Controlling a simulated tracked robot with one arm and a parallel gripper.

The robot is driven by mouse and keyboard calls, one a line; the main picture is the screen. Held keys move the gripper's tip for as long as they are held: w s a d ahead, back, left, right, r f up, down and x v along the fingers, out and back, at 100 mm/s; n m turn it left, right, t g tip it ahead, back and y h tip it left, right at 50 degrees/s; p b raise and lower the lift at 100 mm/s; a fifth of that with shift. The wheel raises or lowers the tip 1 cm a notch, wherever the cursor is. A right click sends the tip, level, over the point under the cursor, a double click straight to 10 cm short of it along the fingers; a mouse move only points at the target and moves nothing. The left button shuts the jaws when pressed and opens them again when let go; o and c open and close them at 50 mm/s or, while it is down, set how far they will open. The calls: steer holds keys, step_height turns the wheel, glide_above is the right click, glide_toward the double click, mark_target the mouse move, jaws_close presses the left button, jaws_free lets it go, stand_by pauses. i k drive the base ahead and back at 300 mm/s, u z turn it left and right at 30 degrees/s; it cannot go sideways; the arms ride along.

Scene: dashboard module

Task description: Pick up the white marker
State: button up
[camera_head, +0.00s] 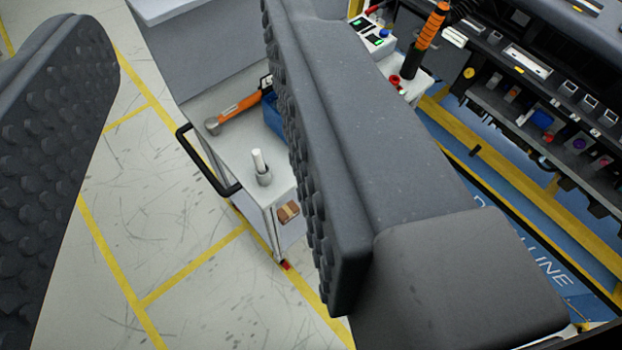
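A white marker (257,159) stands upright in a small grey holder (264,177) on the grey cart top (225,155), near the cart's front edge. My gripper (215,190) fills much of the view. Its two dark, studded fingers are wide apart, one at the left edge and one at the middle. The marker shows in the gap between them, beyond the fingers and not touched by them. Nothing is between the fingers themselves. The right finger hides part of the cart.
An orange-handled hammer (236,109) and a partly hidden blue bin (274,118) are on the cart behind the marker. A black handle (207,166) sticks out from the cart's left side. The dashboard module (545,105) is at the right. Open floor (150,220) lies at left.

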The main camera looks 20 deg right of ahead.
mark_target(258, 159)
steer(key=k, duration=0.55)
steer(key=u, duration=0.65)
steer(key=i, duration=0.9)
steer(key=z, duration=1.4)
